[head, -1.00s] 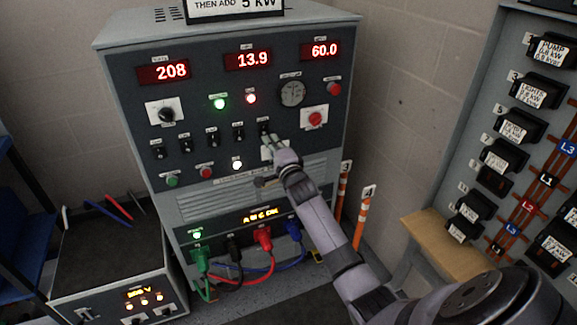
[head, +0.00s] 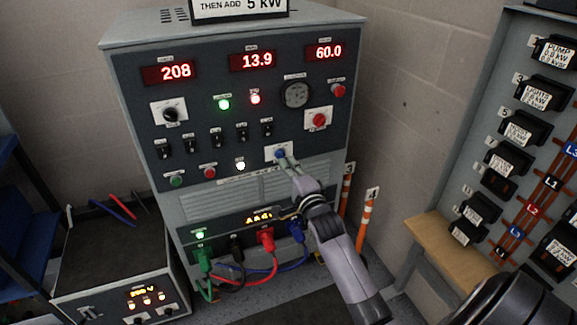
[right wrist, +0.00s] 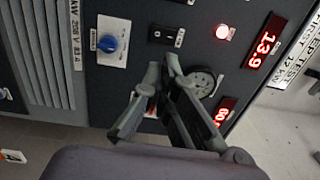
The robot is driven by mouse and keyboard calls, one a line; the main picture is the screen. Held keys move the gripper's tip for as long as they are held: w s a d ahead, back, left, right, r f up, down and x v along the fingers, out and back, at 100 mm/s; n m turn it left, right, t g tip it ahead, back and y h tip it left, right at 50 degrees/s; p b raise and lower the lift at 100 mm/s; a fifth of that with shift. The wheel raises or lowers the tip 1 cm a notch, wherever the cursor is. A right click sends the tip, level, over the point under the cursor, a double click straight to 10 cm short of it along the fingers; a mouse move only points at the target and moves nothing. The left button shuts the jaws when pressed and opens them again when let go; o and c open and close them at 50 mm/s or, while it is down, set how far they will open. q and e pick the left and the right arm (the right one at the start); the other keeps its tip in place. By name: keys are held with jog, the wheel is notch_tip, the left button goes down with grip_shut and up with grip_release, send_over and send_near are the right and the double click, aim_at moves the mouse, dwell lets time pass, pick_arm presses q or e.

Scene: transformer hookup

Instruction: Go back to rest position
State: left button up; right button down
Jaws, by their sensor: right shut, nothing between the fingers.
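My right gripper (head: 287,163) is shut and empty in front of the grey power unit (head: 190,100). Its tips show just beside and below a blue knob (head: 280,154) on a white plate. I cannot tell whether they touch it. In the right wrist view the closed fingers (right wrist: 166,68) are in front of the panel, apart in the picture from the blue knob (right wrist: 109,43). My left gripper is not in view.
Red, green, black and blue plugs (head: 266,238) with cables sit low on the unit. A small box with orange lights (head: 146,296) stands at left. At right are a wooden ledge (head: 450,247), a breaker board (head: 540,150) and orange-white posts (head: 366,222).

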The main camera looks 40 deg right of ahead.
jog(key=shift+f, duration=0.1)
